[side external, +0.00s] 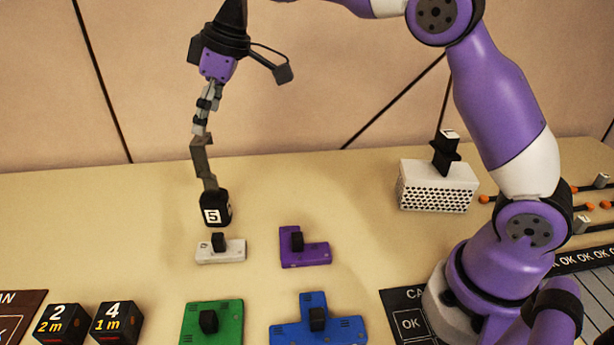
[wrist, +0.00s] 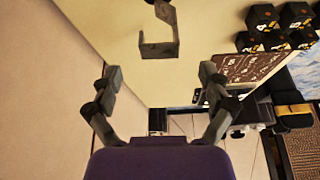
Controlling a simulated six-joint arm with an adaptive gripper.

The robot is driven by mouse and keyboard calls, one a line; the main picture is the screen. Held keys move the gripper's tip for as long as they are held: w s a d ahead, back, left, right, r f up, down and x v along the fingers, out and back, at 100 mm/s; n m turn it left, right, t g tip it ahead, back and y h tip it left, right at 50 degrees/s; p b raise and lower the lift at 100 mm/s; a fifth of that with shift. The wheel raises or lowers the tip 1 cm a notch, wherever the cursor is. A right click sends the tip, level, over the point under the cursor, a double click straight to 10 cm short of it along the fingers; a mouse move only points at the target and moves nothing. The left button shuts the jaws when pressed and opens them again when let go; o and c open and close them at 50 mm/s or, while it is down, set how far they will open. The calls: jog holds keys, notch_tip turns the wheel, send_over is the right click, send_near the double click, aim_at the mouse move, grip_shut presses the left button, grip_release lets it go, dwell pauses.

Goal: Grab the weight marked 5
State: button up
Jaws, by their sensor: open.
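The weight marked 5 (side external: 216,208) is a small black block with a white label, behind a white piece in the side external view. A grey angular hook (side external: 202,160) rises from its top. In the wrist view the hook (wrist: 158,49) shows at the top centre, with the weight mostly cut off by the frame edge. My gripper (side external: 200,127) points down just above the hook. In the wrist view my gripper (wrist: 158,74) has its fingers spread wide with nothing between their tips; the hook lies beyond them. I cannot tell whether a finger touches the hook.
A white piece (side external: 231,252), a purple piece (side external: 308,257), a green piece (side external: 195,322) and a blue piece (side external: 345,331) lie in front. Black numbered cubes (side external: 118,323) sit front left. A perforated white box (side external: 436,187) stands at right. The table left of the weight is clear.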

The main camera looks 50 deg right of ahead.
aim_at(201, 138)
jog(key=x, duration=0.5)
jog(key=shift+w+a+f, duration=0.1)
jog(key=shift+w+f, duration=0.05)
jog(key=shift+f, duration=0.15)
grip_shut()
